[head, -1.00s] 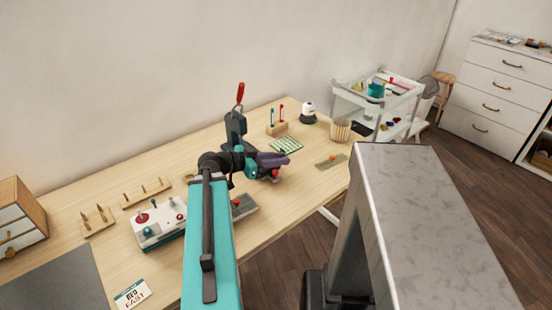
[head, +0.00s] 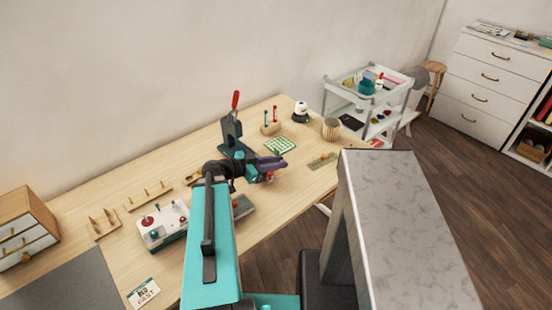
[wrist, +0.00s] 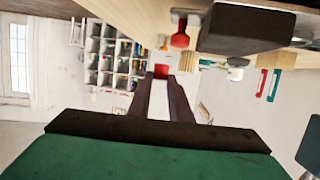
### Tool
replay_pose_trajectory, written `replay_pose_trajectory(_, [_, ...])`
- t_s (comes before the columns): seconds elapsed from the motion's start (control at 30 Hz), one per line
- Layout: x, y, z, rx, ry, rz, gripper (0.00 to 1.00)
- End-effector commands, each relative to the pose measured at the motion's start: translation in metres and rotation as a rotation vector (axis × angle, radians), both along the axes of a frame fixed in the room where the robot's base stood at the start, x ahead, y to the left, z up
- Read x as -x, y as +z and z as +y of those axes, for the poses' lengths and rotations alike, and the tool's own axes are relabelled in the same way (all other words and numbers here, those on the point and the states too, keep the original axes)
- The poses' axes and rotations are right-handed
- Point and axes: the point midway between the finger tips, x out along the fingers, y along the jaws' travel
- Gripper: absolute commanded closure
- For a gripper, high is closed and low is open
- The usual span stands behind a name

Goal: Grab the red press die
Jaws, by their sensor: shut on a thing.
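My gripper (head: 282,161) is at the end of my teal arm, low over the bench in front of the dark press (head: 232,130). In the wrist view, the picture is upside down and the two dark fingers (wrist: 161,78) run side by side. A small red block, which looks like the red press die (wrist: 161,71), shows between the fingertips, and the gripper is shut on it. Another red knob-shaped piece (wrist: 180,38) stands on the bench beside a dark block (wrist: 240,30). In the head view, a small red spot (head: 269,177) shows just below the fingers; I cannot tell which piece it is.
A green grid mat (head: 280,147), a wooden holder (head: 270,128) with red and blue tools, and a striped cup (head: 332,129) stand behind the gripper. A small board (head: 322,162) lies to the right. A white control box (head: 163,222) is at the left. A cart (head: 372,85) stands beyond.

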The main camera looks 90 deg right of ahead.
Motion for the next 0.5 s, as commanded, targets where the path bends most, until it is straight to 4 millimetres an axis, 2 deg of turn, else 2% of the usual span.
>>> replay_pose_trajectory(0.03, [0.0011,0.0045,0.001,-0.002,0.0,0.0,1.0])
replay_pose_trajectory(0.5, [0.0054,0.0012,0.0064,-0.003,0.002,-0.002,1.0])
